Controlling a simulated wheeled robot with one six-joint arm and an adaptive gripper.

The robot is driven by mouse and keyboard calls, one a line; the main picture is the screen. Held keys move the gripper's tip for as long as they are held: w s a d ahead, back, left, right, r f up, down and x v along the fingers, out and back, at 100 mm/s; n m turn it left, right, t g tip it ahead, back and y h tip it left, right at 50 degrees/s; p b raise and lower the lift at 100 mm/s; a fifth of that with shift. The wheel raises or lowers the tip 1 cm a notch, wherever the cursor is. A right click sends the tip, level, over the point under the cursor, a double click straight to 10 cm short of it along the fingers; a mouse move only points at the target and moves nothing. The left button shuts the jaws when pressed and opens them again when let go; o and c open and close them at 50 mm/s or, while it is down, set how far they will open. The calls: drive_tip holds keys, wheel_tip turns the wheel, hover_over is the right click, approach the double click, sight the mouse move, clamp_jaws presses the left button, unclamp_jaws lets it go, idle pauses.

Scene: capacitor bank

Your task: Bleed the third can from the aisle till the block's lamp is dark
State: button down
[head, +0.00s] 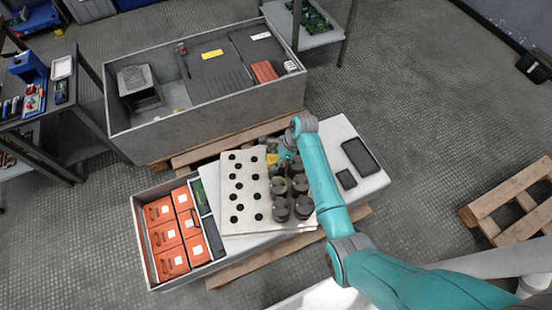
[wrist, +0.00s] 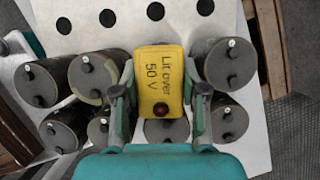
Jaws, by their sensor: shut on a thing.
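My gripper (wrist: 158,100) is shut on a yellow block (wrist: 160,75) marked "Lit over 50 V". The block's round lamp (wrist: 161,110) is dark red with no clear glow. The block also shows small in the head view (head: 272,158). Grey cylindrical cans with studs on top stand in two rows, with a can at the left (wrist: 88,72) and one at the right (wrist: 230,65) of the block. The block and fingers hide the can tops between these, so contact with studs cannot be told. The cans also show beside my arm in the head view (head: 281,210).
A pale board (head: 240,222) with black holes lies left of the cans. A bin of orange boxes (head: 146,240) stands at the left, and a large grey crate (head: 215,125) behind. A black tray (head: 360,157) lies right of my arm. A pallet (head: 510,190) is at far right.

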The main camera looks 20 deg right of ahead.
drive_tip(key=shift+f, duration=0.2)
idle(0.7)
drive_tip(key=c, duration=0.5)
unclamp_jaws()
drive_tip(key=shift+c, duration=0.2)
drive_tip(key=shift+r, duration=0.1)
drive_tip(key=v, duration=1.1)
drive_tip(key=shift+d+r, duration=0.2)
drive_tip(key=shift+r, duration=0.2)
